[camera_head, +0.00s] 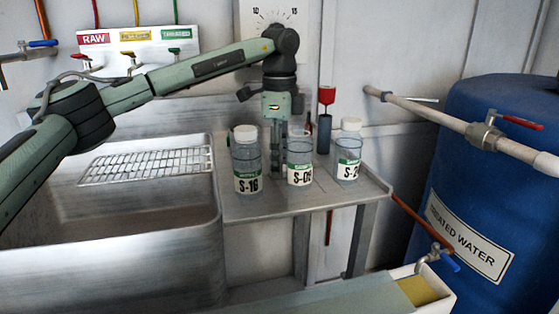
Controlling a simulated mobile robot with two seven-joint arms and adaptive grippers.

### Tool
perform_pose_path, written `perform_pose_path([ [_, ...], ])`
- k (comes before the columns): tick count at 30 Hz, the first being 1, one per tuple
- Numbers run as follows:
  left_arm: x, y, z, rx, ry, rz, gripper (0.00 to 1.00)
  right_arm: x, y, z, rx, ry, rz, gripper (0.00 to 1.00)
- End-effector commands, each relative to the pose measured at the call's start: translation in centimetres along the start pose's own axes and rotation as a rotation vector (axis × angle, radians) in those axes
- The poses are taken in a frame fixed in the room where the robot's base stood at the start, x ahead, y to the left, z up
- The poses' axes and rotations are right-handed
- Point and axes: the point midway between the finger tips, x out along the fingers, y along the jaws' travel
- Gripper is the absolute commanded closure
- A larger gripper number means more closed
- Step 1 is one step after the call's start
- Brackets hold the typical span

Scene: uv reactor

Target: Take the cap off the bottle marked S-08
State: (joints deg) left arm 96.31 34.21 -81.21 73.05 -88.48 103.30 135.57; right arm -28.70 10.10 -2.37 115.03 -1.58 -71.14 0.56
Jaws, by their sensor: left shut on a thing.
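Three clear bottles with white and green labels stand upright on the metal shelf (262,208). The left bottle, S-16 (247,165), has a white cap (245,133). My right gripper is out of view.
A metal sink (110,255) with a wire rack (148,165) is at left. A red-topped item (326,97) stands behind the bottles. A blue treated water barrel (490,160) and a pipe (435,112) are at right. The shelf's front right is clear.

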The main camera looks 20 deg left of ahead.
Motion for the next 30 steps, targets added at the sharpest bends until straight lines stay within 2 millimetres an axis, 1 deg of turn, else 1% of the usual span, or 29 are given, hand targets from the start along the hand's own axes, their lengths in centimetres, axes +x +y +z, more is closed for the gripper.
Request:
perform_pose_path([
  [1, 0.3, 0.0, 0.0, 0.0, 0.0, 0.0, 1.0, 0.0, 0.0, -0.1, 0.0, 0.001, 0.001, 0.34],
  [2, 0.2, 0.0, 0.0, 0.0, 0.0, 0.0, 0.68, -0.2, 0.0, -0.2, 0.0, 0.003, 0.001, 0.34],
  [6, 0.2, 0.0, 0.0, 0.0, 0.0, 0.0, 0.51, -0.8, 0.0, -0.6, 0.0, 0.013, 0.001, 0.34],
  [7, 0.2, 0.0, 0.0, 0.0, 0.0, 0.0, 0.49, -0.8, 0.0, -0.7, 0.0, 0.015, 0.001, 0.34],
  [15, 0.1, 0.0, 0.0, 0.0, 0.0, 0.0, 0.49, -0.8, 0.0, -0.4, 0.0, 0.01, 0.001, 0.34],
  [18, -0.5, 0.0, 0.0, 0.0, 0.0, -0.001, 0.49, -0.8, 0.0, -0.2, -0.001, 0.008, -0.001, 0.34],
  [20, -1.1, -0.1, 0.0, 0.0, 0.001, -0.003, 0.49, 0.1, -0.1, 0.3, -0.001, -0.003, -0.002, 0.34],
  [23, -2.9, -0.1, -0.1, 0.001, 0.001, -0.004, 0.49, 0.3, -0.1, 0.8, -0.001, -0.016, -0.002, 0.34],
  [30, -8.2, -0.1, -0.1, -0.001, 0.001, -0.003, 0.49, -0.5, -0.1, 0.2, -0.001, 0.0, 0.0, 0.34],
])
